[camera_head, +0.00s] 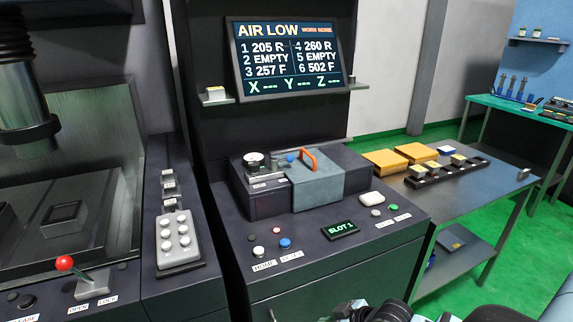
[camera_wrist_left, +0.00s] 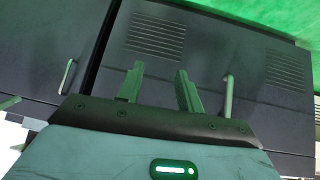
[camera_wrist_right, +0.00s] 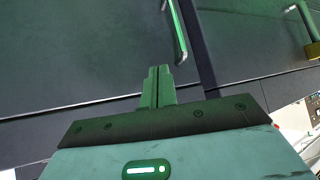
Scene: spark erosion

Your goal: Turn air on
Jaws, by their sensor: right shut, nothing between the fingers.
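The screen (camera_head: 287,57) above the console reads "AIR LOW". The console (camera_head: 360,222) carries a round dial or knob (camera_head: 254,160) at the back left with a small illegible label. Beside it are a small blue part (camera_head: 290,158) and a grey cover with an orange handle (camera_head: 308,154). I cannot tell which part is the air control. My left gripper (camera_wrist_left: 159,82) is open and empty, in front of dark vented cabinet panels. My right gripper (camera_wrist_right: 158,72) is shut with nothing in it, near a dark cabinet front with a bar handle (camera_wrist_right: 176,30). Neither gripper's fingers show clearly in the head view.
Push buttons (camera_head: 285,243) and a "SLOT 1" display (camera_head: 340,229) line the console's front. A side table (camera_head: 470,190) at right holds yellow boxes and a black rack.

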